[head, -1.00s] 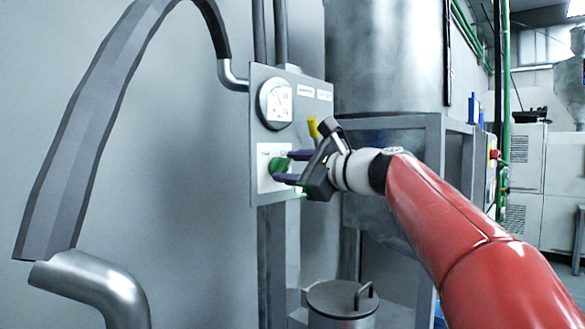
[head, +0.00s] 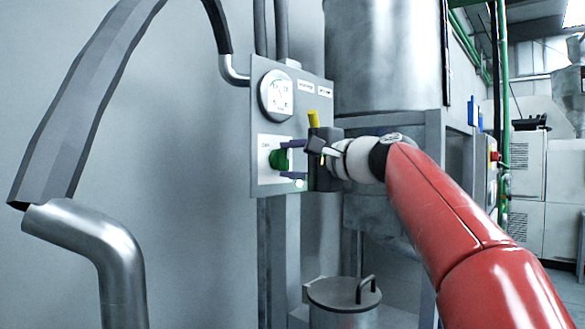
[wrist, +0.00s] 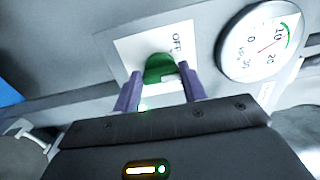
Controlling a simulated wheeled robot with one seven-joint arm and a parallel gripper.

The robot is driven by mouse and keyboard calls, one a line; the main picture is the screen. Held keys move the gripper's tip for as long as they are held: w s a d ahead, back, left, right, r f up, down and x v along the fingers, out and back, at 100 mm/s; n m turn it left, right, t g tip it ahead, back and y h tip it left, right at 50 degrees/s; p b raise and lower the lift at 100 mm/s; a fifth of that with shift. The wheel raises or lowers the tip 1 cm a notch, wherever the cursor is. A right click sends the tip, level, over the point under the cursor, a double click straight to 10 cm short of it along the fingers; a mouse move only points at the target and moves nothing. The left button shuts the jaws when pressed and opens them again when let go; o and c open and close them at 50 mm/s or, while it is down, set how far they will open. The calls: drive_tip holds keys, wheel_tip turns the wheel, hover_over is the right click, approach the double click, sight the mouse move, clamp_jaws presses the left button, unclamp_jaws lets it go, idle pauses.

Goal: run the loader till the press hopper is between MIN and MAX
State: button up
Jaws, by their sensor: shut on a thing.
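A grey control panel (head: 320,92) carries a green knob (head: 279,159) on a white plate, with a round gauge above it. My gripper (head: 288,158) is shut on the green knob, one purple finger on each side. In the wrist view the knob (wrist: 159,68) sits between the fingers (wrist: 160,92), with the word OFF on the plate beside it. The gauge (head: 276,96) has a green arc and a red needle; it also shows in the wrist view (wrist: 262,42). A large steel vessel (head: 385,60) stands behind the panel. I see no MIN or MAX marks.
A yellow-topped part (head: 313,119) is close beside my gripper. A grey hose (head: 85,95) arches at left beside a bent metal pipe (head: 95,240). A lidded metal container (head: 343,300) stands below the panel. Grey cabinets (head: 528,165) are at far right.

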drive_tip(key=n, duration=0.1)
drive_tip(key=n+b, duration=0.1)
drive_tip(key=n, duration=0.1)
drive_tip(key=n+b, duration=0.1)
drive_tip(key=shift+f+n, duration=0.25)
drive_tip(key=shift+n, duration=0.05)
drive_tip(key=shift+n+b, duration=0.7)
drive_tip(key=shift+n, duration=1.6)
drive_tip(key=o, duration=1)
drive_tip(key=shift+d, duration=0.1)
drive_tip(key=b+v, duration=0.2)
drive_tip(key=v, duration=0.5)
drive_tip(key=shift+s+d, duration=0.25)
drive_tip(key=shift+d, duration=0.05)
